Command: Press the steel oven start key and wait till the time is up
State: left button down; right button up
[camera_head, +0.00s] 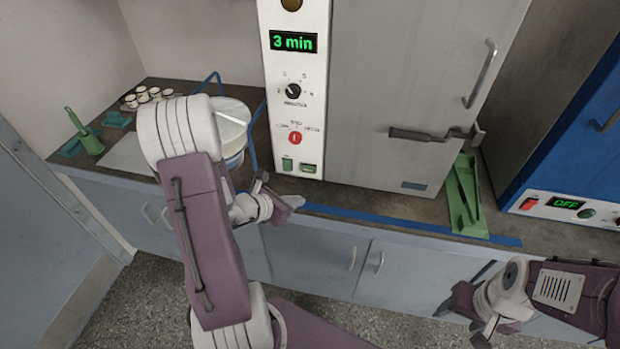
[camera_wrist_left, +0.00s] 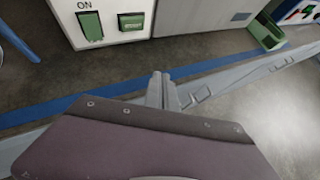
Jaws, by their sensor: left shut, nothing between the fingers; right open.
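The steel oven (camera_head: 375,90) stands on the counter with its door shut. Its white panel (camera_head: 298,140) has a display (camera_head: 293,42) reading "3 min", a black dial (camera_head: 293,91) and a red knob (camera_head: 295,138). Low on the panel are two green keys, the left one (camera_head: 288,164) and the right one (camera_head: 309,168). In the left wrist view the left key (camera_wrist_left: 91,26) is marked ON; the right key's label is too small to read. My left gripper (camera_head: 298,202) is shut and empty, in front of and below the keys, apart from them. My right gripper (camera_head: 460,312) is open and empty at the lower right.
A green tray (camera_head: 466,215) sits on the counter right of the oven. A blue unit (camera_head: 580,130) with an OFF display stands further right. A white bucket (camera_head: 233,120), several small cups (camera_head: 150,95) and a green tool (camera_head: 90,143) are at left. Blue tape (camera_head: 385,218) runs along the counter.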

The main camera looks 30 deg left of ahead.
aim_at(308, 169)
pick_arm(q)
jog(key=shift+w+a+f, duration=0.1)
jog(key=shift+w, duration=0.1)
jog(key=w+p, duration=0.1)
jog(key=w, duration=0.1)
jog(key=w+a, duration=0.1)
jog(key=w, duration=0.2)
jog(key=w+p, duration=0.1)
jog(key=w, duration=0.1)
jog(key=shift+w+a+p, duration=0.2)
jog(key=shift+a+p, duration=0.15)
jog(key=shift+a, duration=0.05)
jog(key=shift+w+a, duration=0.1)
jog(key=shift+w, duration=0.35)
jog(key=shift+w, duration=0.15)
dwell(1.4)
jog(key=shift+w+a, duration=0.1)
jog(key=shift+w, duration=0.15)
